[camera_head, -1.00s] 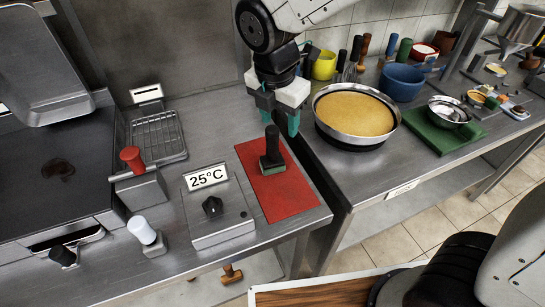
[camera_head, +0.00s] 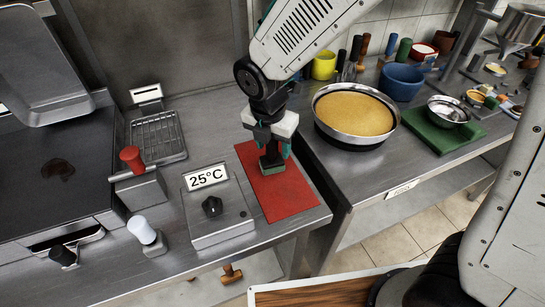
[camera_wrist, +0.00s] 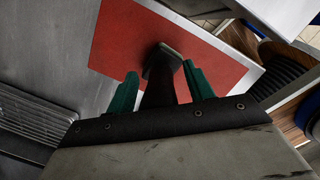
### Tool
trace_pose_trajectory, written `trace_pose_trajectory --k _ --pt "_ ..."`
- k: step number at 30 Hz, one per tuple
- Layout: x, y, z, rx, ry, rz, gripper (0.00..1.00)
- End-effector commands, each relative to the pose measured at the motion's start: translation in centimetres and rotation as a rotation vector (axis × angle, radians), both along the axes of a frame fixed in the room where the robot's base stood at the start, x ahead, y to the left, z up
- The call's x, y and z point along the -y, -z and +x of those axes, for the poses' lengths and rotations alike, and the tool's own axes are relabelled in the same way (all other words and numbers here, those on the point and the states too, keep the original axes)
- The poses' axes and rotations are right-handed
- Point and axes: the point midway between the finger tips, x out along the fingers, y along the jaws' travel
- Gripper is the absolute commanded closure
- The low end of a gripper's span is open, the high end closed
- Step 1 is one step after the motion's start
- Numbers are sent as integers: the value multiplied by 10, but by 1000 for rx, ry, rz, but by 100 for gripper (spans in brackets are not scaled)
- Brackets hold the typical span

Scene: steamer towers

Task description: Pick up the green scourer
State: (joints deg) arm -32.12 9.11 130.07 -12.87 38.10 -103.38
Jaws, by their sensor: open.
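The green scourer (camera_head: 272,166) is a small block with a dark upright handle, standing on the red mat (camera_head: 290,203). My gripper (camera_head: 272,146) is right above it, pointing down, with its green fingers around the upper handle. In the wrist view the scourer's dark handle (camera_wrist: 158,92) lies between the two open fingers of my gripper (camera_wrist: 160,78), with a gap visible toward the right finger. Whether a finger touches the handle, I cannot tell. The top of the handle is hidden by my gripper in the head view.
A control box reading 25°C (camera_head: 218,215) stands left of the mat. A wire rack (camera_head: 158,138) lies behind it. A pan with a yellow filling (camera_head: 355,112) and a green board (camera_head: 470,136) are on the right counter, across a gap between the counters.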

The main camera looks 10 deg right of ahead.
Motion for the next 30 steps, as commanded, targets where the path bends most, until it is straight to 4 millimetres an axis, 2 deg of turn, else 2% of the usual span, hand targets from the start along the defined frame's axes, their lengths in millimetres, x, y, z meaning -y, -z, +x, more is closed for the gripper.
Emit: trace_pose_trajectory --k 2,7,8,17,20,30 --pt "0 0 0 0 0 0 50" --pt "0 0 0 0 0 0 98" --pt "0 0 0 0 0 0 100" --pt "0 -4 0 2 1 1 100" --pt "-1 -17 1 5 1 3 100" --pt "-1 -82 0 3 0 3 100"
